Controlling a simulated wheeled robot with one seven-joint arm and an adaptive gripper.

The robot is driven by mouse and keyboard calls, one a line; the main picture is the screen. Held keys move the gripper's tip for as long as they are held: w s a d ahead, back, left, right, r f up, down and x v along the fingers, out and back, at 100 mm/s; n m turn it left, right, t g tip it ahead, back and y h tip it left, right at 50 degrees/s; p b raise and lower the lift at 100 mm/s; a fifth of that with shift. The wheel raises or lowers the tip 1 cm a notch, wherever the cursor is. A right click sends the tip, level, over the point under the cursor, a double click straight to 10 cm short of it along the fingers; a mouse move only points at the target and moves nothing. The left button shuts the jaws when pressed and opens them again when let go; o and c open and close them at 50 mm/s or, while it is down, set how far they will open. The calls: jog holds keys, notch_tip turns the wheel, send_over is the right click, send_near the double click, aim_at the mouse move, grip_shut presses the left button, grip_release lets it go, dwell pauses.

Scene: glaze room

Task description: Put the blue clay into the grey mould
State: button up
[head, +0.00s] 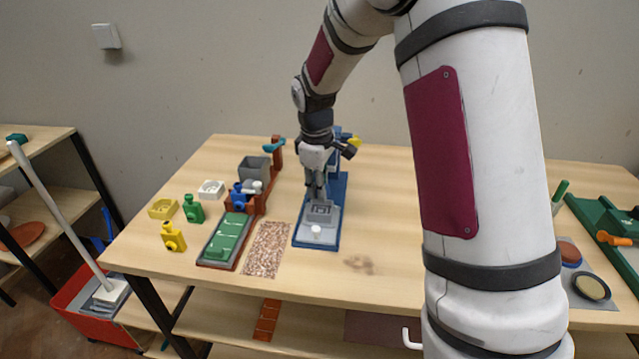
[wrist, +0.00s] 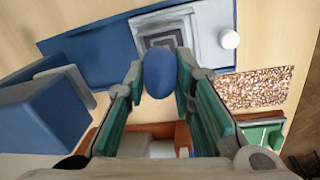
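The blue clay (wrist: 160,73) is an oval lump between my fingertips in the wrist view. My gripper (wrist: 160,82) is closed on it, with a finger against each side. In the head view my gripper (head: 315,190) points down just above the grey mould (head: 320,213), and I cannot make out the clay there. The mould has nested square outlines on its face, also seen in the wrist view (wrist: 172,26), where the clay covers its near edge. The mould sits on a blue base (head: 303,241) beside a white knob (head: 316,231). The clay appears above the mould, not resting in it.
A blue upright with a yellow knob (head: 355,140) stands behind my gripper. A speckled mat (head: 268,250) and a green-topped tray (head: 227,240) lie to the left. Yellow, green and blue figures and a grey bin (head: 254,169) stand farther left. Table right of the base is clear.

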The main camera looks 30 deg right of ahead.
aim_at(321, 210)
jog(key=shift+f+b, duration=0.5)
jog(key=shift+f, duration=1)
dwell(1.5)
jog(key=o, duration=1.2)
jog(key=shift+r, duration=0.1)
jog(key=r, duration=0.8)
jog(key=s+a+r, duration=0.1)
jog(key=r, duration=0.3)
jog(key=s+a+r+m+t, duration=0.15)
jog(key=s+r, duration=0.25)
jog(key=s, duration=0.4)
jog(key=s+a+r+m, duration=0.3)
jog(key=s+r, duration=0.1)
jog(key=s, duration=0.3)
jog(key=s+a+m, duration=0.1)
jog(key=s, duration=0.4)
jog(key=s+a+f+m+t, duration=0.1)
jog(key=s, duration=0.4)
jog(key=s+a+f+m+y, duration=0.1)
jog(key=s+m, duration=0.1)
jog(key=s, duration=0.3)
jog(key=shift+t, duration=0.35)
